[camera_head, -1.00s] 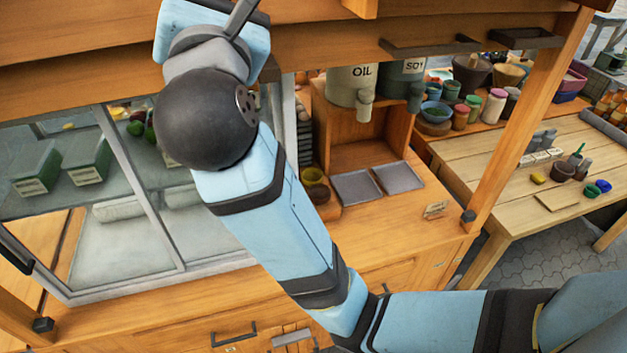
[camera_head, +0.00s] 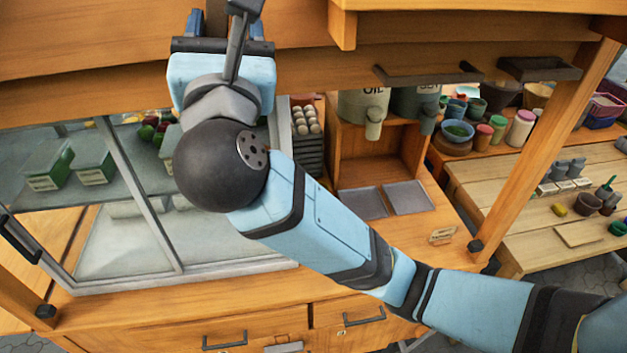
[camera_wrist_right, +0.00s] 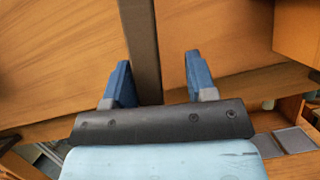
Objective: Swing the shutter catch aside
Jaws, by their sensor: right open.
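A long dark bar, which looks like the shutter catch (camera_head: 237,45), hangs in front of the wooden boards at the top of the head view. In the right wrist view, the catch (camera_wrist_right: 143,50) runs down from the top edge between the two blue fingers, nearer the left finger. My right gripper (camera_head: 226,22) is raised to the boards with its fingers apart; it also shows open in the wrist view (camera_wrist_right: 160,72). I cannot tell whether a finger touches the bar. The bar's lower end overlaps my wrist in the head view. My left gripper is out of view.
Wooden shutter boards (camera_head: 100,40) fill the upper left. A short wooden block (camera_head: 342,25) hangs right of the gripper. Below are a glass display case (camera_head: 140,200), oil and soy dispensers (camera_head: 362,105) and two grey trays (camera_head: 408,197). A wooden post (camera_head: 545,140) stands at right.

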